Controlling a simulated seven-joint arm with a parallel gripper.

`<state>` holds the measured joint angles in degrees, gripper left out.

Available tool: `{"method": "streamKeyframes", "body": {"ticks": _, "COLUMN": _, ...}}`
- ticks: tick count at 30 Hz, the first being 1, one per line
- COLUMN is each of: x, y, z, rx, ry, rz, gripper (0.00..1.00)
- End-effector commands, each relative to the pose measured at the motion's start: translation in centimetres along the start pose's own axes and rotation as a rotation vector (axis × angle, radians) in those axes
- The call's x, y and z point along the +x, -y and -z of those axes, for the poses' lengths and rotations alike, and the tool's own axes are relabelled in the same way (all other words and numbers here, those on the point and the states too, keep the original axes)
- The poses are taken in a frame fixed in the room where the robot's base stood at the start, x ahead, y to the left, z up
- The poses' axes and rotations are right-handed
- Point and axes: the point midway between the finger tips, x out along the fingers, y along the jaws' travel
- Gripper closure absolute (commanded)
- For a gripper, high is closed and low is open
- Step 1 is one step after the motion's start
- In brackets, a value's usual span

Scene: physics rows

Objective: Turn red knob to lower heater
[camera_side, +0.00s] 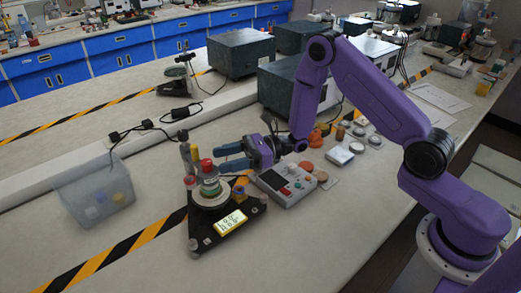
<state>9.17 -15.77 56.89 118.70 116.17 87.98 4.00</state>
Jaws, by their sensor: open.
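A black three-cornered device (255,213) stands on the bench left of centre, with a lit yellow display (231,221) on its front. A jar with a red top (207,165) stands on its round plate. A small red part (190,182) shows at the left, by the grey post (185,150). I cannot tell which red part is the heater's knob. My gripper (219,158) is open, its blue fingers pointing left, close to the right of the jar. No contact can be made out.
A grey control box (284,184) with red buttons sits right of the device. A clear bin (93,195) with small items stands at left. Small round items and a white box (338,153) lie behind right. Bench front is clear.

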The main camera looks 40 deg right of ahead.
Motion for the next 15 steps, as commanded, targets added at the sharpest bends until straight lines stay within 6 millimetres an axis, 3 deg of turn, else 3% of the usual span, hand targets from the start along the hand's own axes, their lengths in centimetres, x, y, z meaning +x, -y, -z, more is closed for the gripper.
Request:
{"method": "streamKeyframes", "body": {"ticks": 9, "x": -6.7, "y": 0.1, "z": 0.0, "rx": 0.001, "ry": 0.001, "rz": 0.005, "gripper": 0.43}}
{"method": "streamKeyframes", "body": {"ticks": 15, "x": -9.3, "y": 0.1, "z": 0.0, "rx": 0.000, "ry": 0.001, "rz": 0.003, "gripper": 0.43}}
